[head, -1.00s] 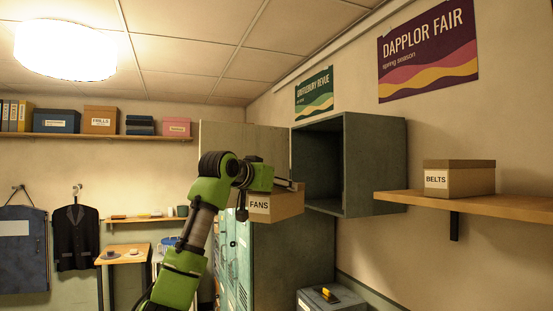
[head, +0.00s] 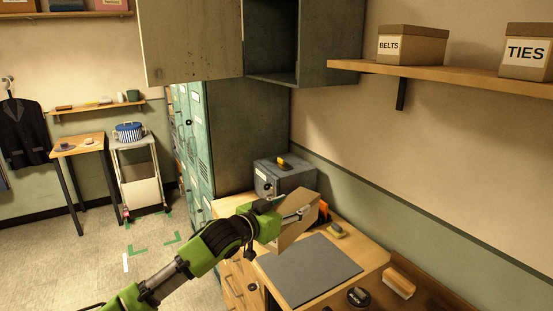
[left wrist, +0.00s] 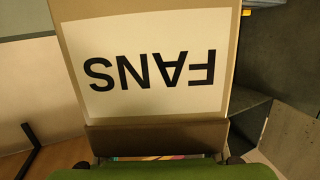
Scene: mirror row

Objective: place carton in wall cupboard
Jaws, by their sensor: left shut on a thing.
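The carton (head: 288,236) is a brown box held tilted above the desk, well below the wall cupboard. In the left wrist view its white FANS label (left wrist: 150,68) is large and upside down. My left gripper (head: 298,214) is shut on the carton; its fingertips are partly hidden. The wall cupboard (head: 318,50) is a dark grey-green box at the top of the head view, cut off by the frame edge. Its pale door (head: 190,42) stands open to the left. The visible part of its inside looks empty. My right gripper is not in view.
A shelf (head: 450,78) right of the cupboard bears BELTS (head: 412,46) and TIES (head: 525,58) boxes. Below are a desk with a grey mat (head: 308,270), a grey safe-like box (head: 283,177), and a brush (head: 399,283).

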